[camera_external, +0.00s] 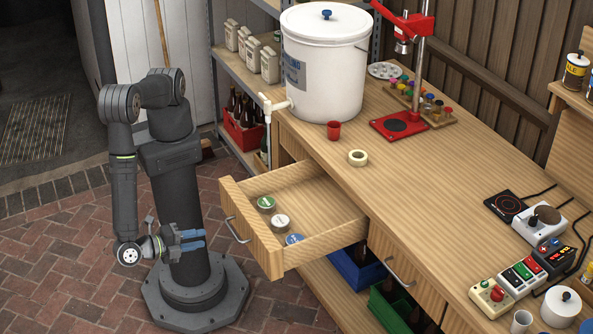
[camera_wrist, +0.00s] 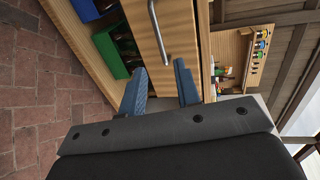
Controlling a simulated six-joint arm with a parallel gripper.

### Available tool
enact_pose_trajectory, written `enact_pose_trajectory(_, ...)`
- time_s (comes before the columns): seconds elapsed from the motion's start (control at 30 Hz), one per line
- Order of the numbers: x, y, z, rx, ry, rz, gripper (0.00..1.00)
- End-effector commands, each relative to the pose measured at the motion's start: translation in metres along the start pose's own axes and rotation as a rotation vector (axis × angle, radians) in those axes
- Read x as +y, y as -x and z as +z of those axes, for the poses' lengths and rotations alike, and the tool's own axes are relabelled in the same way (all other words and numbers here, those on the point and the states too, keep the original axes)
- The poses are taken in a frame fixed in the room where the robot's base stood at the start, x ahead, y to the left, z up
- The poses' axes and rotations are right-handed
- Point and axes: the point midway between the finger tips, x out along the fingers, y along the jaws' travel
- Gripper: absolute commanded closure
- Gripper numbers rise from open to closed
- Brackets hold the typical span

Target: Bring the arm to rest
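My gripper (camera_external: 191,240) hangs low beside my column in the outside view, clear of the bench and to the left of the open drawer (camera_external: 251,227). In the wrist view my gripper (camera_wrist: 160,90) shows two blue fingers spread apart with nothing between them. The drawer is pulled out from the workbench (camera_external: 437,186) and holds several round tins, among them a green-lidded tin (camera_external: 266,202), a white-lidded tin (camera_external: 280,221) and a blue-lidded tin (camera_external: 295,239).
Blue (camera_external: 357,270) and green (camera_external: 390,312) crates sit underneath. The brick floor (camera_external: 60,260) at the left is clear.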

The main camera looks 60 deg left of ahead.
Motion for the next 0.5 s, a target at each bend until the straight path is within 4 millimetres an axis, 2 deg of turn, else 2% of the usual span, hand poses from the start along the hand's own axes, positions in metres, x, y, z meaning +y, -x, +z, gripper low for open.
enact_pose_trajectory(0.03, 0.000, -0.011, 0.000, -0.004, -0.001, -0.001, 0.70)
enact_pose_trajectory(0.3, 0.000, -0.064, 0.001, -0.003, -0.001, -0.001, 0.70)
enact_pose_trajectory(0.5, 0.000, -0.092, 0.001, -0.002, 0.000, -0.001, 0.70)
